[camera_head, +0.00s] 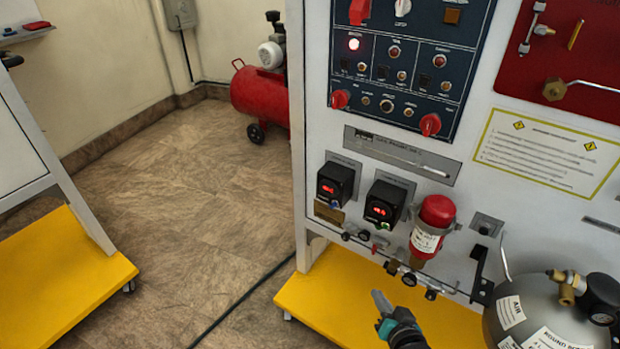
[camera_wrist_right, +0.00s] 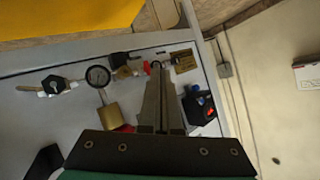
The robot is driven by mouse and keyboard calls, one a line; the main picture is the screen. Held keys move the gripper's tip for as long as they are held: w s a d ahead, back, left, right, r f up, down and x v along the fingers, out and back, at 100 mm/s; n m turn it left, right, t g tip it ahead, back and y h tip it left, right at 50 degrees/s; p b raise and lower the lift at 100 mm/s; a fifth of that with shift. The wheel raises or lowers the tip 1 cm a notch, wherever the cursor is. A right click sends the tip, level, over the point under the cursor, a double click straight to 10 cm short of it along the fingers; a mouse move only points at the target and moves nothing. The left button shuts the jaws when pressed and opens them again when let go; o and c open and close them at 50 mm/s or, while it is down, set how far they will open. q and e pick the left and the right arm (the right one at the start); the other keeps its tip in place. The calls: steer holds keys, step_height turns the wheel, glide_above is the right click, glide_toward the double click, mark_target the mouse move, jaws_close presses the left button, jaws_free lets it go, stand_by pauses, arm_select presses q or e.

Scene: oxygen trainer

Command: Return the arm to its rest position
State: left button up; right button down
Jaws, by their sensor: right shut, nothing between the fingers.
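My right gripper (camera_head: 384,309) shows at the lower middle of the head view, in front of the yellow base of the trainer panel. Its fingers are together and hold nothing. In the right wrist view the closed fingers (camera_wrist_right: 160,95) point up the picture, with the panel's fittings behind them. I cannot tell how far the fingertips are from those fittings. The trainer panel (camera_head: 330,100) is white with a blue control board. A red cylinder (camera_head: 437,212) and two black displays with red digits are mounted on it. My left gripper is not in view.
A grey gas cylinder (camera_head: 535,310) with a brass valve stands at the lower right, close to my right gripper. The yellow base (camera_head: 340,290) juts out below the panel. A red compressor (camera_head: 262,92) stands behind. The tiled floor (camera_head: 190,200) at left-centre is clear.

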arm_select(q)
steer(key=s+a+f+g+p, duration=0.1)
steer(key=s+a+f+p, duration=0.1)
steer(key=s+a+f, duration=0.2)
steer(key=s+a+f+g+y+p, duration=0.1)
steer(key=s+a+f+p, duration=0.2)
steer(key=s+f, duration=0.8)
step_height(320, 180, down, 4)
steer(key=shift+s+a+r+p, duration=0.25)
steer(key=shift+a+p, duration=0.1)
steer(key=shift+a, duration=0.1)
arm_select(e)
steer(key=s+d+f+n+g+h, duration=0.1)
steer(key=s+f, duration=0.4)
steer(key=s, duration=0.6)
steer(key=s+d+f+n+g, duration=0.3)
steer(key=s+f+g, duration=0.2)
steer(key=s, duration=0.6)
steer(key=s+d+f+n+g+h, duration=0.1)
steer(key=s+d+f+g, duration=0.2)
steer(key=s+f, duration=0.4)
steer(key=s+g, duration=0.1)
steer(key=s, duration=0.3)
steer(key=shift+s+n+h, duration=0.2)
steer(key=shift+n+h, duration=0.1)
steer(key=shift+n, duration=0.1)
